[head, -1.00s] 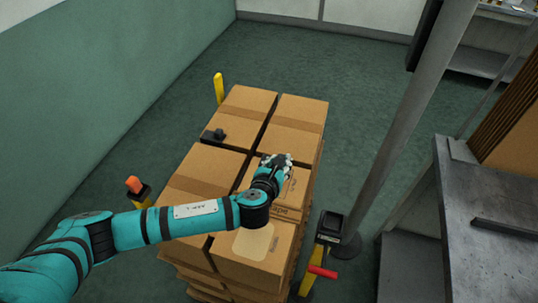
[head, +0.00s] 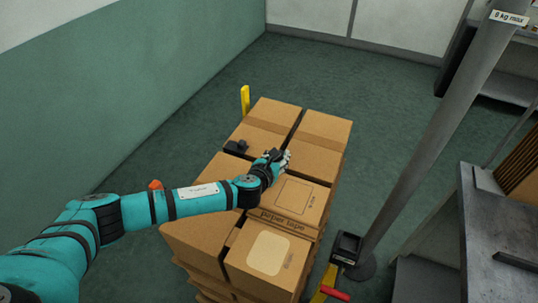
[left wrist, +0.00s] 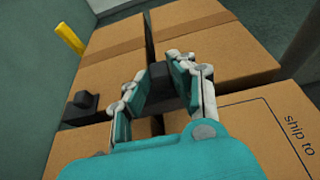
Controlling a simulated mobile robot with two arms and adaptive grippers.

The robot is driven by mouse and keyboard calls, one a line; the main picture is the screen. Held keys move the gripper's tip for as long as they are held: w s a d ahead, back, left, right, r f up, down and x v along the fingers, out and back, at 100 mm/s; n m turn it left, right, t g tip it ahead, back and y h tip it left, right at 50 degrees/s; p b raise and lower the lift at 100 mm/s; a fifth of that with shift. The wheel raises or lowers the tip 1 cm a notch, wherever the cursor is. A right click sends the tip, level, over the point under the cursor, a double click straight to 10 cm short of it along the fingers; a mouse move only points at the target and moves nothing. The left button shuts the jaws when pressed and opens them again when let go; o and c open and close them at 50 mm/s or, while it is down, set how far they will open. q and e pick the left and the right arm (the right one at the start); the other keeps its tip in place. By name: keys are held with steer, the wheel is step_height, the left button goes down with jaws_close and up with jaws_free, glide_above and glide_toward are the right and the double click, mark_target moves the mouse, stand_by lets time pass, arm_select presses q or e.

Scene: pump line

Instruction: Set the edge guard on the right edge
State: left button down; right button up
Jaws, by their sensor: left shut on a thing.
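My left gripper (head: 283,158) is over the top of a stack of cardboard boxes (head: 325,128), near the middle seam. In the left wrist view my left gripper (left wrist: 167,82) is shut on a small dark block (left wrist: 159,76), which looks like the edge guard. Whether the block touches the boxes I cannot tell. A similar dark guard (head: 236,147) sits at the left edge of the stack; it also shows in the left wrist view (left wrist: 82,104). The right edge of the stack near the gripper looks bare. My right gripper is not in view.
A yellow post (head: 245,99) stands behind the stack's left side. A grey pole (head: 425,140) rises right of the stack. A black-topped yellow stand (head: 347,245) with a red handle is at the front right. A grey bench (head: 500,220) is farther right.

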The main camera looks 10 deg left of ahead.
arm_select(q)
steer(key=shift+w+a+f, duration=0.15)
steer(key=shift+w+a, duration=1)
steer(key=shift+w, duration=0.05)
steer(key=shift+w+a+f, duration=0.2)
steer(key=shift+w+a, duration=0.45)
steer(key=shift+a, duration=0.1)
steer(key=shift+s+d+f, duration=0.15)
steer(key=shift+f, duration=0.8)
steer(key=shift+s+f, duration=0.4)
steer(key=shift+f, duration=0.25)
steer(key=c, duration=1.4)
jaws_free()
steer(key=shift+o, duration=1.2)
steer(key=shift+w+d+f, duration=0.1)
steer(key=shift+w+f, duration=0.05)
steer(key=shift+f, duration=0.05)
steer(key=shift+o, duration=0.2)
steer(key=shift+w, duration=0.25)
steer(key=shift+r, duration=0.1)
steer(key=shift+r, duration=0.1)
